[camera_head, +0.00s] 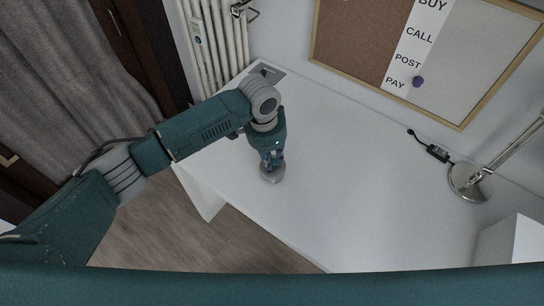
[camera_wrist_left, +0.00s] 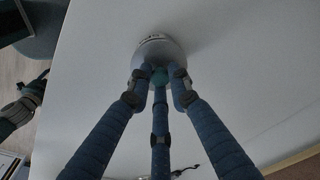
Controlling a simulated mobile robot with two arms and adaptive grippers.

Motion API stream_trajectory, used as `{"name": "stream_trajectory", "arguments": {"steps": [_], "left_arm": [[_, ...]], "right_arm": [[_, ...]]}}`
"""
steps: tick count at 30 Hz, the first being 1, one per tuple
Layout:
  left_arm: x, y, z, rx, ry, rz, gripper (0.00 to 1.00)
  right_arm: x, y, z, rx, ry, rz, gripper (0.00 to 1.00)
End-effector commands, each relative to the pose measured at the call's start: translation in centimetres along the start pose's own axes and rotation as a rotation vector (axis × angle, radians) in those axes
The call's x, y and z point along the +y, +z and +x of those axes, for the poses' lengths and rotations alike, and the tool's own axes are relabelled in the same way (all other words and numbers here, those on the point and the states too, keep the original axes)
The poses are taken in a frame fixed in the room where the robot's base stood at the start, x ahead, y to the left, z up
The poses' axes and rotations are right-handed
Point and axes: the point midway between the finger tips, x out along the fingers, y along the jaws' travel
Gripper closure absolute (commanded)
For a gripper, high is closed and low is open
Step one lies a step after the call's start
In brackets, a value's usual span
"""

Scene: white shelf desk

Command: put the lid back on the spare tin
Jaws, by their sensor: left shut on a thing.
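My left gripper (camera_head: 272,160) points down over the desk near its front left edge. Its fingers are shut on a small teal knob (camera_wrist_left: 160,76), likely the lid's, in the left wrist view. A pale grey round thing (camera_wrist_left: 158,48) with dark marks near its far edge shows just beyond the fingertips. The same round thing (camera_head: 272,176) shows under the fingers in the head view. I cannot tell lid from tin there, or whether the two touch, as the fingers hide part of it.
The white desk (camera_head: 350,180) is mostly bare to the right of the gripper. A metal lamp (camera_head: 470,183) and a black cable adapter (camera_head: 437,152) are at the right. A white box (camera_head: 508,243) is at the lower right. A radiator (camera_head: 215,45) stands behind the left end.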

Motion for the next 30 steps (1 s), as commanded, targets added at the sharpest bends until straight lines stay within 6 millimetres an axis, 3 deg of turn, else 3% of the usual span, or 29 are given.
{"name": "stream_trajectory", "arguments": {"steps": [14,15,17,23,27,30], "left_arm": [[-0.01,0.01,0.04,0.000,0.000,0.000,0.97],[-0.01,0.01,0.03,0.000,0.000,0.000,0.73],[-0.01,0.01,0.03,0.000,0.000,0.000,0.61],[-0.02,0.02,0.03,0.000,0.000,-0.001,0.59],[-0.02,0.02,0.04,0.000,0.000,-0.001,0.41],[-0.03,0.03,0.03,0.000,0.000,-0.001,0.41]], "right_arm": [[0.10,0.02,-0.15,0.000,0.001,-0.001,0.56],[0.12,0.02,-0.15,0.000,0.001,-0.001,0.56],[0.17,0.03,-0.15,0.000,0.002,-0.001,0.56],[0.28,0.05,-0.15,-0.001,0.003,-0.002,0.56],[0.30,0.06,-0.15,-0.001,0.003,-0.002,0.56],[0.29,0.05,-0.15,-0.001,0.003,-0.002,0.56]]}}
